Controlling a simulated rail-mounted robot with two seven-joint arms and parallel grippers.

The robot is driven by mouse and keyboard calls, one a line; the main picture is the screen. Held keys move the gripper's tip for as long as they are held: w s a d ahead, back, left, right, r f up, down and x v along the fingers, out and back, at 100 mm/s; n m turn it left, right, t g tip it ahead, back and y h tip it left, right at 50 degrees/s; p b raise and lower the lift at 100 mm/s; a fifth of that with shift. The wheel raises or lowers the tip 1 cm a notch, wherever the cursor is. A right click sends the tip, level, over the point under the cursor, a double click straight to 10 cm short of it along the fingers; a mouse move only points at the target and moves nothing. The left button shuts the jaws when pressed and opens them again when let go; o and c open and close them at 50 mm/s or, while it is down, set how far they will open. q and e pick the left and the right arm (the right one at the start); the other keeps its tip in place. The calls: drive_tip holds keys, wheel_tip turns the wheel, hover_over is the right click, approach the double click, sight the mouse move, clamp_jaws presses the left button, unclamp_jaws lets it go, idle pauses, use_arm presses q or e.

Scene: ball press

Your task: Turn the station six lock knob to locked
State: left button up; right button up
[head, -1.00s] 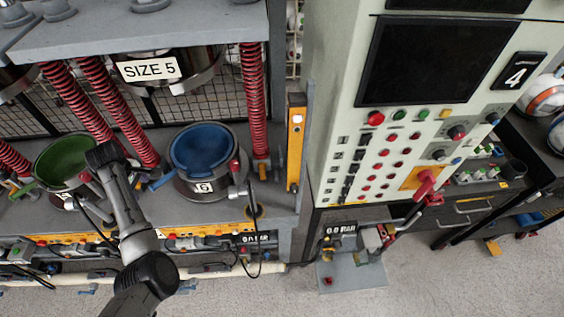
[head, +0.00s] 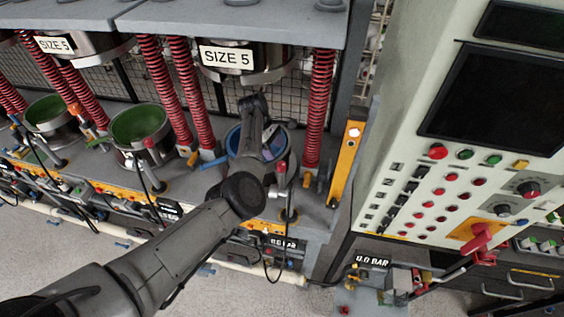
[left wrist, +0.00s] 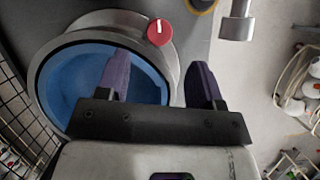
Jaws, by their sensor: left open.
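The lock knob (left wrist: 160,32) is a small round red knob with a white mark, on the grey metal rim of a pot with a blue inside (left wrist: 65,85). In the wrist view its white mark runs up and down the picture. My left gripper (left wrist: 160,80) is open, with its two dark purple fingers apart. The knob shows in the gap past the fingertips, and nothing is held. In the head view my left arm reaches over the blue pot (head: 233,140), and the gripper (head: 271,150) shows only partly. My right gripper is out of view.
A press head labelled SIZE 5 (head: 227,57) hangs above the blue pot, with red springs (head: 318,100) beside it. Green pots (head: 139,122) stand to the left. A control cabinet (head: 440,170) stands to the right. A grey cylinder (left wrist: 237,22) is near the gripper.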

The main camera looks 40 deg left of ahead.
sight(282, 164)
use_arm(q)
drive_tip(key=x, duration=0.5)
drive_tip(key=shift+f, duration=0.25)
drive_tip(key=shift+x, duration=0.9)
drive_tip(key=shift+d, duration=0.1)
drive_tip(key=c, duration=0.9)
